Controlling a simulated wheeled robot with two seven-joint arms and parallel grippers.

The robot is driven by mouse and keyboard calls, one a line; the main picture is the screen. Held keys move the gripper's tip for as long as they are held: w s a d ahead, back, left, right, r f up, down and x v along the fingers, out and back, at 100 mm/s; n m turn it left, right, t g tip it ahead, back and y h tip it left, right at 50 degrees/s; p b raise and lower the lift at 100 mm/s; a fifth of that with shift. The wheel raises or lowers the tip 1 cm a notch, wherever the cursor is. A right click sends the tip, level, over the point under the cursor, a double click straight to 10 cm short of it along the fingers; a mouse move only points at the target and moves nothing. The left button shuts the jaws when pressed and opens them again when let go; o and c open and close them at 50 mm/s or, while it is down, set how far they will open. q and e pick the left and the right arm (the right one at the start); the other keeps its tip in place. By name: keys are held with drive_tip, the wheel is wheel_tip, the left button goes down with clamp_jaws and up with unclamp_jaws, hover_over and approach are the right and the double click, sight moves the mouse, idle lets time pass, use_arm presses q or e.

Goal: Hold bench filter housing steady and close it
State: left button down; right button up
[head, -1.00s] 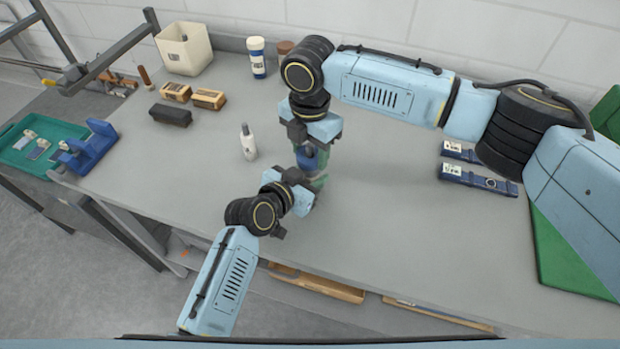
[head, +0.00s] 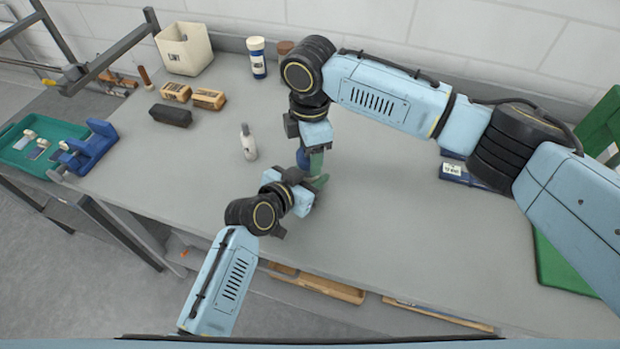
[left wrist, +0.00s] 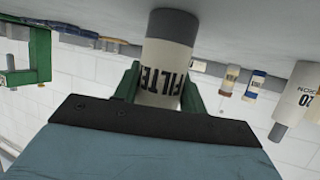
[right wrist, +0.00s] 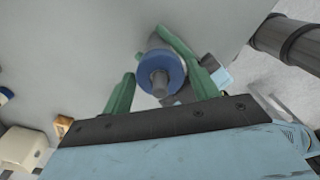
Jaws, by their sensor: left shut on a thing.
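The filter housing is a pale cylinder (left wrist: 172,60) marked "FILTE…" in the left wrist view, upright on the bench. Its blue cap (right wrist: 160,72) with a grey stub shows in the right wrist view, and a bit of blue (head: 303,159) shows in the head view. My left gripper (head: 312,184) is shut on the housing from the side, green fingers on both sides of it (left wrist: 160,88). My right gripper (head: 311,160) points down over the cap. Its fingers (right wrist: 162,85) are apart on either side of the cap, with gaps visible. Whether the cap is fully seated cannot be seen.
A white bottle (head: 248,142) stands close left of the grippers. Further left are a black block (head: 170,115), wooden-looking blocks (head: 208,99), a blue stand (head: 92,147) and a green tray (head: 22,166). A cream bin (head: 184,50) stands behind.

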drive_tip(key=shift+o, duration=1)
drive_tip(key=shift+r, duration=2.25)
drive_tip(key=n, duration=0.1)
drive_tip(key=r+n, duration=0.1)
drive_tip(key=shift+r+n, duration=0.3)
drive_tip(key=shift+n, duration=0.1)
drive_tip(key=r+n, duration=0.1)
drive_tip(key=n, duration=0.1)
drive_tip(key=r+n, duration=0.1)
drive_tip(key=shift+n, duration=0.4)
drive_tip(key=shift+f, duration=0.1)
